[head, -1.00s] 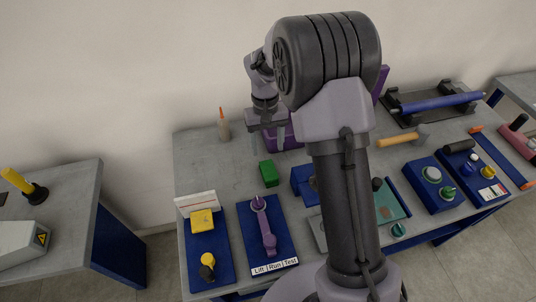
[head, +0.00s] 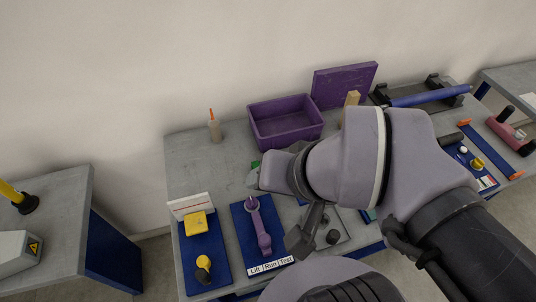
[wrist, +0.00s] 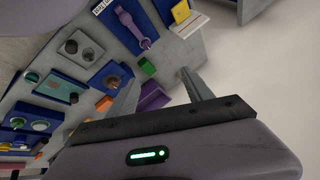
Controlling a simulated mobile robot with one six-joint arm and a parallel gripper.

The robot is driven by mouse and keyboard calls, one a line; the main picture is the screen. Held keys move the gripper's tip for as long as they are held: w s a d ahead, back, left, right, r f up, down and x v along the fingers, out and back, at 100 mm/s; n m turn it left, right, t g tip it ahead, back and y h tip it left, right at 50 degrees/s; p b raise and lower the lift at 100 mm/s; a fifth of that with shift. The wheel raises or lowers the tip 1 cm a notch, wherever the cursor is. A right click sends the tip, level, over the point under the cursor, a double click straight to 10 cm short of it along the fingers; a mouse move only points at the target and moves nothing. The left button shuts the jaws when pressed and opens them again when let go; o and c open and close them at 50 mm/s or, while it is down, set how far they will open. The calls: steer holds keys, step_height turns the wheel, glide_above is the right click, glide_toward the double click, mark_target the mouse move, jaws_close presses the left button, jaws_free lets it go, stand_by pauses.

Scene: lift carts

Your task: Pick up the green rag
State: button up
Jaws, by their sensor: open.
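A small green block-like piece, which I take to be the folded green rag, lies on the grey table. In the head view only a sliver of it (head: 255,164) shows behind my arm. In the wrist view the green rag (wrist: 147,67) shows beyond the fingertips, close to the line between them and apart from both. My gripper (wrist: 160,77) is open and empty, its two fingers spread. In the head view my arm hides most of the area around the gripper.
A purple open bin (head: 285,134) stands behind the rag, with a purple panel (head: 344,86) beside it. A glue-like bottle (head: 214,127) stands at the back left. Blue boards with a yellow block (head: 195,224) and a purple lever (head: 262,230) lie in front.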

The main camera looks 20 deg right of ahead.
steer(key=o, duration=0.6)
step_height(320, 180, down, 7)
steer(key=b, duration=0.7)
steer(key=o, duration=0.3)
steer(key=shift+w+d+r+n+p, duration=0.1)
steer(key=shift+w+r+n+p, duration=0.6)
steer(key=shift+r, duration=0.25)
steer(key=w+d+n+g+h+p, duration=0.1)
steer(key=w+d+n+g+p, duration=0.15)
steer(key=w+n, duration=1)
steer(key=w+f+n+g+h+p, duration=0.1)
steer(key=w+f+n+g, duration=0.2)
steer(key=w+f+n, duration=0.7)
steer(key=shift+m, duration=0.75)
steer(key=f+b, duration=0.1)
steer(key=f, duration=0.2)
steer(key=f+b, duration=0.2)
steer(key=f, duration=0.2)
steer(key=w+f+b, duration=0.1)
steer(key=f+b, duration=0.1)
steer(key=f, duration=0.2)
steer(key=shift+d+f, duration=0.2)
steer(key=shift+d, duration=0.15)
steer(key=f+b, duration=0.1)
steer(key=f, duration=0.1)
steer(key=f+b, duration=0.2)
steer(key=f, duration=0.1)
steer(key=shift+s+d+f+b, duration=0.3)
steer(key=shift+s+f+b, duration=0.05)
steer(key=shift+r, duration=0.15)
